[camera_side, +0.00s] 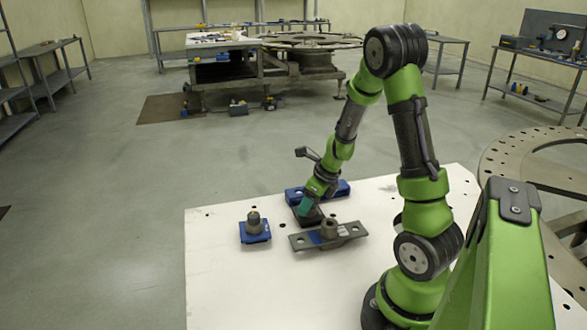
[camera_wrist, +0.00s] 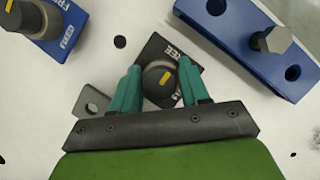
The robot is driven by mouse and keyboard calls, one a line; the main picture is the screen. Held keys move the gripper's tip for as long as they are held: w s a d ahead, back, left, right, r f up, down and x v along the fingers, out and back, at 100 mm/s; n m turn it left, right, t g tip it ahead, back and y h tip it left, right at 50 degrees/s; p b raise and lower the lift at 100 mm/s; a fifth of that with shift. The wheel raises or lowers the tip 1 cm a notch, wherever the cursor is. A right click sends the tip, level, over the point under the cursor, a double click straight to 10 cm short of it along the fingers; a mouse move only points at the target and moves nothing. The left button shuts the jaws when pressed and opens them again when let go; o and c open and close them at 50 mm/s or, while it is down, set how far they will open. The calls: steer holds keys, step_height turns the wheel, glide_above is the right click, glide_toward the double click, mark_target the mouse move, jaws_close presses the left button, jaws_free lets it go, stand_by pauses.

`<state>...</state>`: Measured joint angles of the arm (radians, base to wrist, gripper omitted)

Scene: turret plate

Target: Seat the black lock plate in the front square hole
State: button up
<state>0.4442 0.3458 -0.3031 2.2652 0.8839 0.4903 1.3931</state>
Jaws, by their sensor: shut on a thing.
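My gripper (camera_wrist: 160,70) is shut on this knob, one teal finger on each side. In the side view my gripper (camera_side: 306,207) is low over the white table, with the dark plate (camera_side: 311,218) beneath it. I cannot tell whether the plate touches what is below. I cannot make out the front square hole in either view.
A blue plate with a knob (camera_side: 254,237) stands left on the white table (camera_side: 225,290). A long blue bar (camera_wrist: 225,30) with a hex post lies behind. The table's front left is clear.

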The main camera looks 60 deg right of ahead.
steer(key=shift+f, duration=0.8)
stand_by(0.9)
steer(key=o, duration=1.6)
steer(key=shift+o, duration=0.2)
steer(key=shift+r, duration=0.1)
steer(key=shift+r, duration=3.4)
